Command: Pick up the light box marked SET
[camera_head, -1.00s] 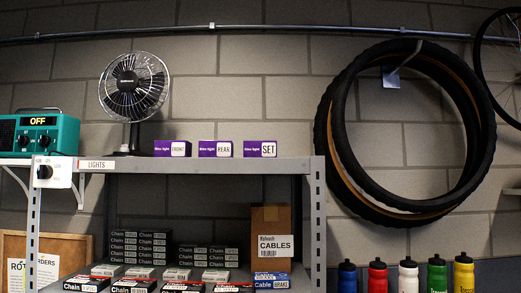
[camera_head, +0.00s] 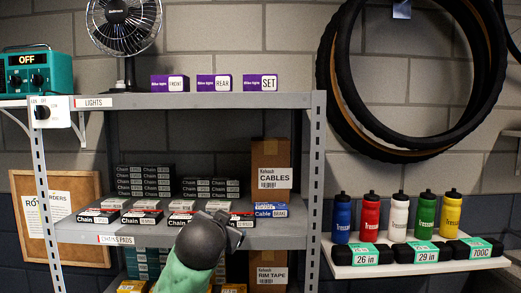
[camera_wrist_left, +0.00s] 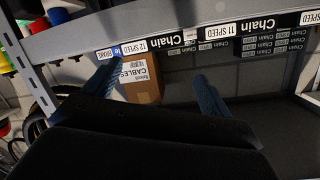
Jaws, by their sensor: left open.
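The purple box marked SET (camera_head: 260,83) stands on the top shelf (camera_head: 200,101), the rightmost of three purple light boxes. The REAR box (camera_head: 214,83) and the FRONT box (camera_head: 170,83) are to its left. My left gripper (camera_head: 236,238) is at the lower shelf's front, well below the SET box, and mostly hidden behind my wrist in the head view. In the left wrist view my left gripper (camera_wrist_left: 155,88) has its two blue fingers apart, with nothing held between them. The SET box is not visible there. My right gripper is not in view.
A fan (camera_head: 124,25) stands left of the purple boxes. The lower shelf holds several chain boxes (camera_head: 145,216), a brake cable box (camera_head: 270,210) and a CABLES carton (camera_head: 271,165). A shelf upright (camera_head: 314,170) stands at right. Bottles (camera_head: 398,218) are beyond it.

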